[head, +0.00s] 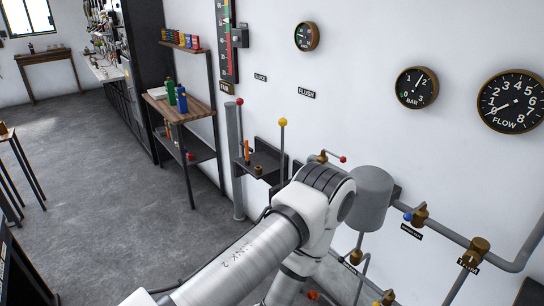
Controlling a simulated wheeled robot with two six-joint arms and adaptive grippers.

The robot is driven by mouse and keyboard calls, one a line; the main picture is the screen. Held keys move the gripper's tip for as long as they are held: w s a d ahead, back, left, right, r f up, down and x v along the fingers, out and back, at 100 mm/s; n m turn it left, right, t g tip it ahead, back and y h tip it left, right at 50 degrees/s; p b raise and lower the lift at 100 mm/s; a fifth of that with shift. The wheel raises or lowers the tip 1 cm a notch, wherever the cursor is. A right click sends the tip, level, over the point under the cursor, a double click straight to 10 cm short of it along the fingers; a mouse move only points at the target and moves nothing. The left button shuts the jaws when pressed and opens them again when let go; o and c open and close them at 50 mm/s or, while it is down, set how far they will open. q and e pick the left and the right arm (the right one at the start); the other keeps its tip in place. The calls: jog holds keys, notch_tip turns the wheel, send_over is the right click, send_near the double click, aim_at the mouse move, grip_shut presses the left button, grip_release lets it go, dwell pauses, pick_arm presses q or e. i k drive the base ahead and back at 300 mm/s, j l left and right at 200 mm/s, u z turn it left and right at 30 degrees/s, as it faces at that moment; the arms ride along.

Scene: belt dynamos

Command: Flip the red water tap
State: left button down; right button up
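A tap with a small brass body (322,157) and a short lever ending in a red knob (343,160) shows near the wall, just above the bend of my white arm. Its lever points right and slightly down. The arm hides what lies below the tap. Another red ball (239,101) tops a grey vertical pipe further left, and an orange-red part (313,295) shows low beside the arm. I cannot tell from the labels which one is the water tap. My arm reaches in from the bottom and bends downward. Neither of my grippers is in view.
A grey tank (371,198) and pipes run along the wall at right, with a blue-knobbed tap (412,216) and a brass valve (474,251). A yellow-topped lever (283,123) stands at a dark bracket (262,162). A shelf (184,106) holds bottles. Floor at left is open.

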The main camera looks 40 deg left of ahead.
aim_at(342, 159)
jog(key=u, duration=0.9)
jog(key=i+j, duration=0.25)
jog(key=j, duration=0.15)
jog(key=i+j, duration=0.3)
jog(key=j, duration=0.15)
jog(key=i+j+z, duration=0.1)
jog(key=i+j, duration=0.15)
jog(key=j, duration=0.15)
